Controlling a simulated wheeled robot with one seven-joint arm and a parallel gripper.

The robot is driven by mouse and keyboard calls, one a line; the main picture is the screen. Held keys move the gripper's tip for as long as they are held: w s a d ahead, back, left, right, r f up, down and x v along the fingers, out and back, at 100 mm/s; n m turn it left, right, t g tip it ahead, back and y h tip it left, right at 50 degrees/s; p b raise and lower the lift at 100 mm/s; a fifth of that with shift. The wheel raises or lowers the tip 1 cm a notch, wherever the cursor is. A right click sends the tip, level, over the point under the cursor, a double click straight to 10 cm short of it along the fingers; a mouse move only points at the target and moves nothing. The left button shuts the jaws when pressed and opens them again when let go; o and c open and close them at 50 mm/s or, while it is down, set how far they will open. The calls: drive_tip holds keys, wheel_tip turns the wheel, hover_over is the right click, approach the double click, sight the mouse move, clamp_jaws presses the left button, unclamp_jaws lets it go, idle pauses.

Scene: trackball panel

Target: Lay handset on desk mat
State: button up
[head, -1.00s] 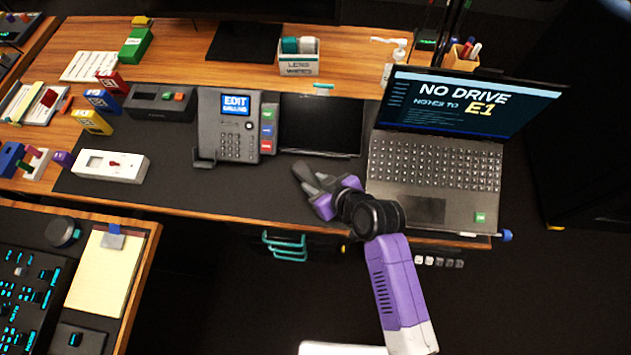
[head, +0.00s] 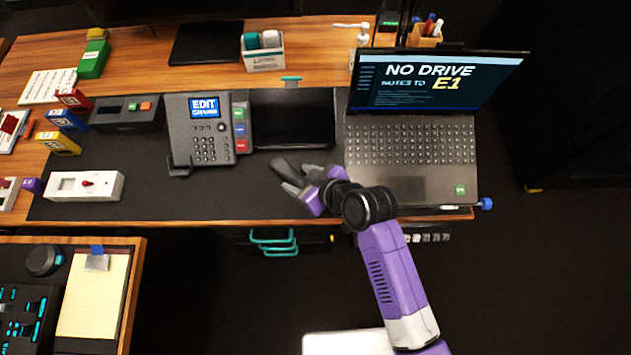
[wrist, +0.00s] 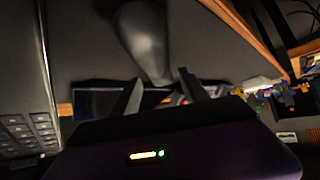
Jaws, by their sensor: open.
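The dark grey handset (head: 281,167) lies on the dark desk mat (head: 150,205), in front of the black tablet-like panel and left of the laptop. In the wrist view the handset (wrist: 143,35) stretches away past my fingertips, and its narrower near end is between them. My gripper (head: 296,177) is open at the handset's near right end, its fingers apart on either side; it also shows in the wrist view (wrist: 158,80). Whether a finger touches the handset I cannot tell. The desk phone (head: 208,132) stands to the left on the mat.
The laptop (head: 410,185) stands close to the right of my gripper. The black panel (head: 292,120) is just behind the handset. A white box with a red knob (head: 85,186) sits at the mat's left. The mat between it and the handset is clear.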

drive_tip(key=v, duration=0.9)
drive_tip(key=shift+s+d+r, duration=0.15)
drive_tip(key=shift+r, duration=0.1)
drive_tip(key=s+d+m+t+h, duration=0.45)
drive_tip(key=s+d+m, duration=0.25)
drive_tip(key=s+d, duration=0.55)
drive_tip(key=s+d+r+m+t+h, duration=0.1)
drive_tip(key=s+d+r+t+h, duration=0.1)
drive_tip(key=s+r, duration=1)
wheel_tip(320, 180, up, 2)
drive_tip(key=shift+s+d+r+m+t, duration=0.1)
drive_tip(key=shift+s+d+m+t, duration=0.2)
drive_tip(key=shift+d+t, duration=0.6)
